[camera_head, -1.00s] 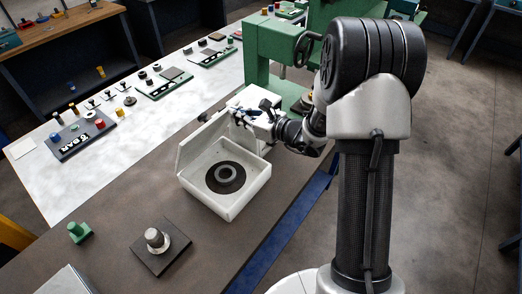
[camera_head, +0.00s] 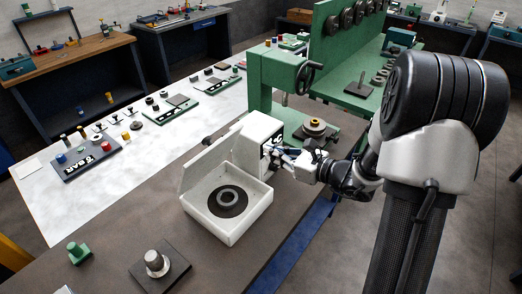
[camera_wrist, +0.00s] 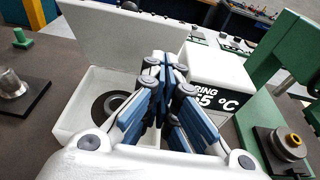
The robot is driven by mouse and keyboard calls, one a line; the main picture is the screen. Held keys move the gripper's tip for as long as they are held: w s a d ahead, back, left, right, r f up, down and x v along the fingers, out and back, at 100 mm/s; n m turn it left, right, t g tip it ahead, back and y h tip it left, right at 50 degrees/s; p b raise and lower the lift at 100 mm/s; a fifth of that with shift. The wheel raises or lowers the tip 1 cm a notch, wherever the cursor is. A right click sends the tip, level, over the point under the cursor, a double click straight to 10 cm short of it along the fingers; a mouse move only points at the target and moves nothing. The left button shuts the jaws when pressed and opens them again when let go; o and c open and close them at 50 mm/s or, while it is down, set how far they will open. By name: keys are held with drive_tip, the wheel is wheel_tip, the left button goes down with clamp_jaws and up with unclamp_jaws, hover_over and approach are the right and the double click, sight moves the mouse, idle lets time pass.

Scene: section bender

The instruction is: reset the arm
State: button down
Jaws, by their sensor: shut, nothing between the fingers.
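My gripper (camera_head: 284,156) is at the right side of the open white box in the head view, beside the box's white housing (camera_head: 258,137). In the wrist view its blue-padded fingers (camera_wrist: 166,100) are together with nothing between them. The white box (camera_head: 190,214) has its lid raised and holds a dark disc with a grey ring (camera_head: 228,198). In the wrist view the housing (camera_wrist: 215,68) carries lettering ending in "°C", partly hidden by the fingers.
A green machine (camera_head: 262,92) with a handwheel (camera_head: 307,77) stands behind my gripper. A ringed part (camera_head: 314,127) sits on its base. A dark plate with a metal peg (camera_head: 155,262) and a green piece (camera_head: 79,252) lie on the grey table. Floor at right is clear.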

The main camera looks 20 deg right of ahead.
drive_tip(key=s+a+r+n+g+b, duration=0.3)
drive_tip(key=s+a+n+g, duration=0.6)
drive_tip(key=s+a+n, duration=0.8)
drive_tip(key=s+d+n+t+h+b, duration=0.1)
drive_tip(key=s+d+n+h+b, duration=0.2)
drive_tip(key=s+d+n+h, duration=0.6)
drive_tip(key=s+d+n, duration=0.2)
drive_tip(key=s, duration=0.1)
drive_tip(key=shift+s+d+f+n, duration=0.15)
drive_tip(key=shift+s+d+n, duration=0.15)
drive_tip(key=shift+d, duration=0.1)
